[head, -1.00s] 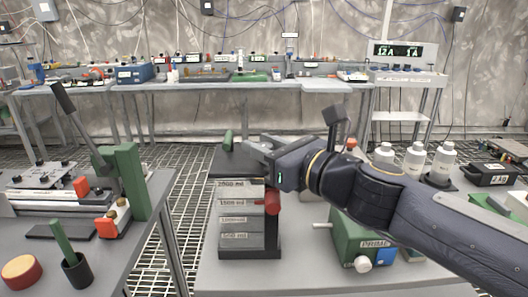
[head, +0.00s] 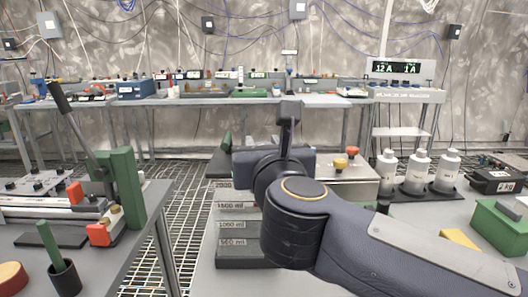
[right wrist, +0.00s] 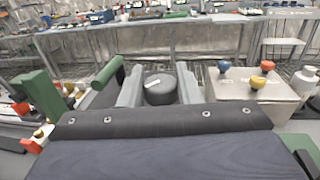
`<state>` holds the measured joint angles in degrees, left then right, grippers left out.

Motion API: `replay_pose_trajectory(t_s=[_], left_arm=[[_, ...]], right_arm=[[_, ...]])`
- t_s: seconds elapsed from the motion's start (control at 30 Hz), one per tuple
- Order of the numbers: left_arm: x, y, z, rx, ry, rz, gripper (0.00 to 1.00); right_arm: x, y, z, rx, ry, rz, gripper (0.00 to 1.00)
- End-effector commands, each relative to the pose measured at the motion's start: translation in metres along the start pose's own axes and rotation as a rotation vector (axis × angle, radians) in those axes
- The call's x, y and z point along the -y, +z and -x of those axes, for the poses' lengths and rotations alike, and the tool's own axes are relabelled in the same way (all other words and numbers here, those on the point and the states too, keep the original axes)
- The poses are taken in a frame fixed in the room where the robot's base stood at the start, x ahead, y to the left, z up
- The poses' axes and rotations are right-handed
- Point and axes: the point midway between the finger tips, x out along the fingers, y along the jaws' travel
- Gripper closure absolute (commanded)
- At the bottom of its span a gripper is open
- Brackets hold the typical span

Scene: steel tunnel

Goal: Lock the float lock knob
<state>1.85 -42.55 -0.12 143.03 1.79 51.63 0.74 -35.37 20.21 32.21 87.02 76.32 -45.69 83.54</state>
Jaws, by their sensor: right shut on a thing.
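The float lock knob appears to be the round black knob (right wrist: 160,94) with a small white mark, in the middle of the right wrist view. My right gripper (right wrist: 158,84) has one grey finger on each side of it and is shut on it. In the head view my right forearm and wrist hide the fingers and the knob. A green handle (right wrist: 106,73) sticks up left of the fingers. My left gripper is not in view.
A grey box (right wrist: 244,90) with blue, yellow and red knobs stands right of the gripper. White bottles (head: 418,172) stand in a tray at the right. A green lever press (head: 128,190) is on the left table, with an open floor gap between the tables.

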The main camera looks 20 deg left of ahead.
Motion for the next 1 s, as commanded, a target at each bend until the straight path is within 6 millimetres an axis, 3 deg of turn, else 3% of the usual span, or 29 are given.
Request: replay_pose_trajectory(t_s=[0.5, 1.0], left_arm=[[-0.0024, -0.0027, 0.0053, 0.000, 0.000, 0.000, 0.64], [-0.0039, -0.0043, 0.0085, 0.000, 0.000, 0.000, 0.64]], right_arm=[[-0.0031, -0.0004, -0.0006, -0.003, -0.422, 0.002, 0.93], [-0.0008, -0.0007, -0.0004, -0.003, -0.574, 0.001, 0.93]])
